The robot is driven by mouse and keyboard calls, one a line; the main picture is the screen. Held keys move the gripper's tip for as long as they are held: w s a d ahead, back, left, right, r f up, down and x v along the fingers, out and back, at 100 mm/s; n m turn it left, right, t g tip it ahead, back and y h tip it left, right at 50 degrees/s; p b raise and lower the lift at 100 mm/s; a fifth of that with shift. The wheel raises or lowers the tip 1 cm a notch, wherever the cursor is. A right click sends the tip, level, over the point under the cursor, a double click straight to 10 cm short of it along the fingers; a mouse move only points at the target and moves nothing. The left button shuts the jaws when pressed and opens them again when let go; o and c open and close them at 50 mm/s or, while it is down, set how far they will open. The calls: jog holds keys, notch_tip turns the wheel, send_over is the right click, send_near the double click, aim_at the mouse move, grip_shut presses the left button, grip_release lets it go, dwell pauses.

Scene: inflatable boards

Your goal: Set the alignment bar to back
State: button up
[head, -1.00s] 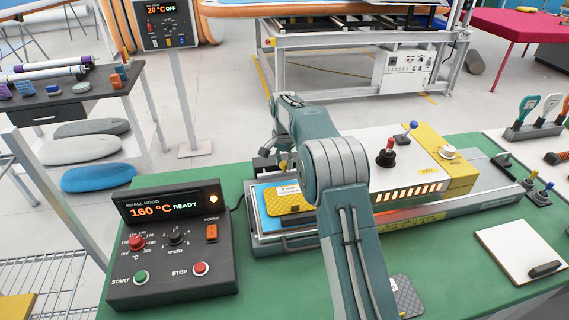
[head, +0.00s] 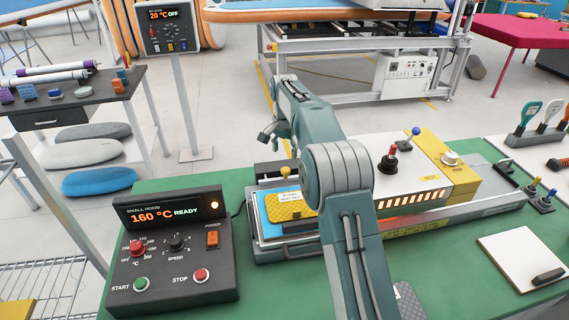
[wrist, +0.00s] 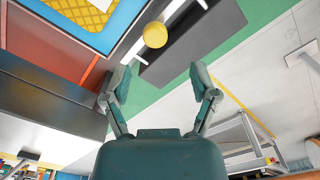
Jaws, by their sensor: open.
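The alignment bar, a pale strip with a round yellow knob (wrist: 155,34), lies beside a dark plate at the tray's edge in the wrist view. The same yellow knob (head: 285,171) shows small behind the tray in the head view, with much of the bar hidden by my arm. My gripper (wrist: 160,78) is open and empty, its fingers apart below the knob in the picture, not around it. In the head view my gripper (head: 267,136) hangs above and left of the knob. The blue tray (head: 268,228) carries a yellow textured board (head: 290,207).
A control box (head: 172,250) reading 160 °C READY stands at the front left of the green table (head: 270,290). A white pad (head: 520,258) lies at the right.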

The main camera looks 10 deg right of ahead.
aim_at(284, 168)
jog(key=shift+r, duration=2.75)
jog(key=s+r+n+t, duration=0.2)
jog(key=s+r, duration=0.4)
jog(key=s, duration=0.4)
jog(key=s+r+n+t, duration=0.1)
jog(key=s+r+n, duration=0.2)
jog(key=s+r, duration=0.55)
jog(key=s+f+n+t, duration=0.1)
jog(key=s+f, duration=0.4)
jog(key=s, duration=0.7)
jog(key=s+f+n+t, duration=0.1)
jog(key=s+f+n, duration=0.2)
jog(key=s, duration=0.9)
notch_tip(284, 168, down, 3)
jog(key=shift+r+t, duration=0.15)
jog(key=shift+t, duration=0.15)
